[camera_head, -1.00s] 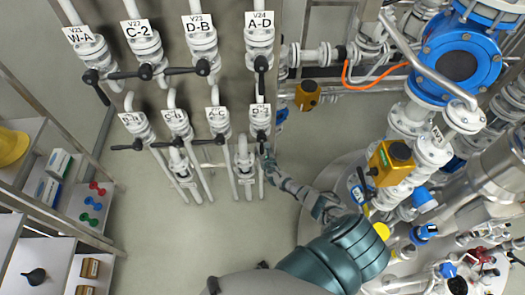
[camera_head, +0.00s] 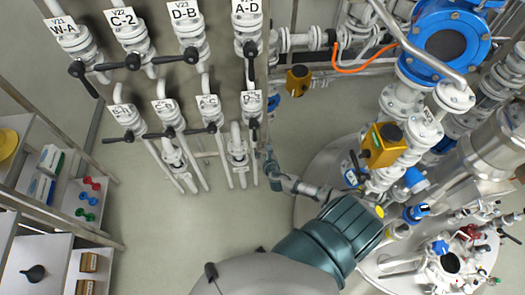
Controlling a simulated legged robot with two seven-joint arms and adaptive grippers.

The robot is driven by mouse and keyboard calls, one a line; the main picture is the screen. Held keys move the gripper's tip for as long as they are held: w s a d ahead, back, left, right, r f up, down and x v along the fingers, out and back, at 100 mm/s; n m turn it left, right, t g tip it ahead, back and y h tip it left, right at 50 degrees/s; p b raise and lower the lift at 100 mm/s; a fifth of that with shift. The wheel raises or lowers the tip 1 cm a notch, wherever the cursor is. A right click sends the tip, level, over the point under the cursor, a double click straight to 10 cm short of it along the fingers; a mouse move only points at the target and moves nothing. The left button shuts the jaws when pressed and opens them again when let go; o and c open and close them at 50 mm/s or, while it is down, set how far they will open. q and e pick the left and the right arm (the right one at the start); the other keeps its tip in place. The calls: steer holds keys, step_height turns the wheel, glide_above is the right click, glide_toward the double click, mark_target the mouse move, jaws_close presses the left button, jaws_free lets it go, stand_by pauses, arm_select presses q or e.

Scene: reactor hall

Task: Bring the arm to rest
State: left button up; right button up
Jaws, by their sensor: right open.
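My right arm (camera_head: 330,240), with dark teal and grey links, reaches up from the bottom centre. My right gripper (camera_head: 269,162) is small in this view, open, and just below and right of the lower right valve (camera_head: 251,104) on the pipe rack. That valve's black lever points down. I see nothing held in the gripper. A gap shows between the gripper and the lever, but I cannot tell its depth. My left gripper is out of view.
Labelled valves (camera_head: 130,40) with black levers fill the upper left. At right stand a steel vessel (camera_head: 495,155), a blue flanged pipe (camera_head: 445,40) and a yellow box (camera_head: 383,145). Shelves (camera_head: 60,225) line the left edge. The floor (camera_head: 190,225) below the rack is clear.

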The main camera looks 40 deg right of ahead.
stand_by(0.5)
